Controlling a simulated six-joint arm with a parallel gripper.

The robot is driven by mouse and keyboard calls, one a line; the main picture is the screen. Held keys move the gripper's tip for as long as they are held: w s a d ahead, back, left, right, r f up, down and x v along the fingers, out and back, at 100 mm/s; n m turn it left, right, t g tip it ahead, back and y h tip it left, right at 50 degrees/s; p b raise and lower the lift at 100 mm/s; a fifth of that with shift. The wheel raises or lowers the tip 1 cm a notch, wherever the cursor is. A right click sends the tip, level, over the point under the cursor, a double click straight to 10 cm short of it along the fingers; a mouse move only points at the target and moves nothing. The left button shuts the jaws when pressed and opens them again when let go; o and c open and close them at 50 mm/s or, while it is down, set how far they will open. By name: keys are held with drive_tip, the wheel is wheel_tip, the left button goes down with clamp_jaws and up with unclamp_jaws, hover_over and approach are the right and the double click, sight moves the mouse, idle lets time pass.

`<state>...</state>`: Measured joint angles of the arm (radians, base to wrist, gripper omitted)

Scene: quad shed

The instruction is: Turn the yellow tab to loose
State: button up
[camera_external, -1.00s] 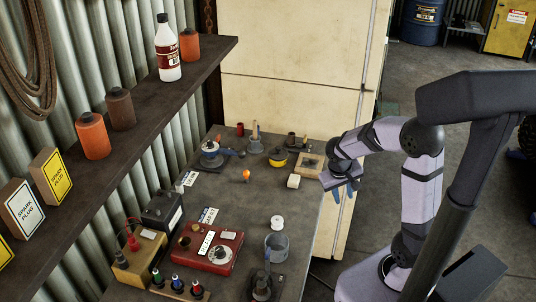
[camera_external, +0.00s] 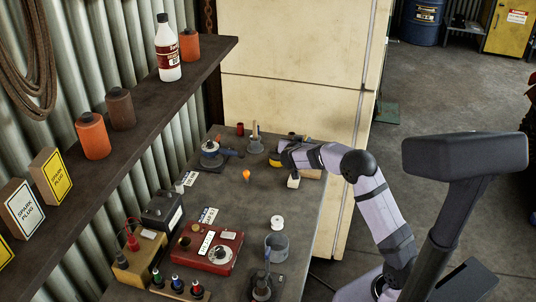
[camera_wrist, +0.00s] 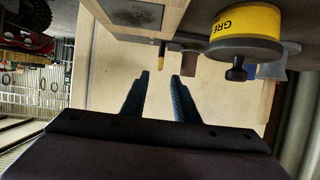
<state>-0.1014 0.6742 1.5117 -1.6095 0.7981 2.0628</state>
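A small orange-yellow upright piece (camera_external: 246,175) stands on the middle of the bench; I cannot tell whether it is the yellow tab. A yellow round tin (camera_external: 274,161) lies at the far part of the bench, partly behind my gripper (camera_external: 284,150). In the wrist view the tin (camera_wrist: 246,30) shows the letters "GRE" and a dark knob. A small yellow-tipped piece (camera_wrist: 161,52) shows beyond my fingers there. My gripper (camera_wrist: 159,84) is open, with nothing between its blue fingers. No "loose" mark is readable.
A white block (camera_external: 293,182) lies close under my wrist. A wooden box (camera_external: 312,173) is partly hidden by my arm. A red box with a dial (camera_external: 206,249) and a grey cup (camera_external: 277,245) stand nearer. The shelf (camera_external: 130,130) overhangs the left side. The mid-bench is fairly clear.

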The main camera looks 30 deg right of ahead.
sight(305, 137)
drive_tip(key=shift+p+x, duration=1.75)
drive_tip(key=shift+x, duration=1.9)
drive_tip(key=shift+f, duration=0.1)
drive_tip(key=shift+c, duration=0.3)
clamp_jaws()
